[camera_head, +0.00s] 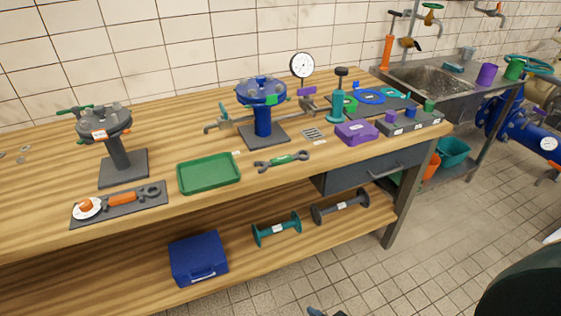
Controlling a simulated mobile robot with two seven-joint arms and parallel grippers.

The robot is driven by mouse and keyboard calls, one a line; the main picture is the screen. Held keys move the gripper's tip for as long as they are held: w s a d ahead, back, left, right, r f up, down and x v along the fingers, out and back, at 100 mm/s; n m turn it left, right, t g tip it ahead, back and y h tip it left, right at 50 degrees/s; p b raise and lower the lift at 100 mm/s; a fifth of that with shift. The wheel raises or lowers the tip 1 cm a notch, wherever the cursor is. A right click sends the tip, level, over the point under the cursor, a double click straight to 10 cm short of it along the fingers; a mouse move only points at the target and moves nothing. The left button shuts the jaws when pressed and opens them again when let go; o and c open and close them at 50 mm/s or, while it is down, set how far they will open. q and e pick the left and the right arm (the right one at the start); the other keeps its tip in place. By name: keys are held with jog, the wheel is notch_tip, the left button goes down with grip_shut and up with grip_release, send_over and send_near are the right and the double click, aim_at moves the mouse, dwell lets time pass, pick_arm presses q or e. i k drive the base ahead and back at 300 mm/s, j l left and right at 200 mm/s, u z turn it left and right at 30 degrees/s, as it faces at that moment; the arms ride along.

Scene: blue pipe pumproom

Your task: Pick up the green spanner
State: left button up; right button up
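The green spanner (283,160) lies flat on the wooden workbench (330,165), close to its front edge. It has dark grey ends and a green middle with a small pale label. It lies just right of a green tray (208,188) and in front of the blue pump-like stand (263,125). Nothing covers it.
Left of the tray are a grey stand (115,150) and a dark mat (75,216) with an orange-handled tool. Right are a purple box (356,133) and a drawer (370,170). The lower shelf holds a blue case (198,258) and two dumbbell-shaped pieces. The tiled floor in front is mostly clear.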

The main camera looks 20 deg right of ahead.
aim_at(286, 159)
jog(key=i+l, duration=0.1)
jog(key=l, duration=0.4)
jog(key=i+l+u, duration=0.1)
jog(key=l, duration=0.4)
jog(key=i+l, duration=0.1)
jog(key=l, duration=0.4)
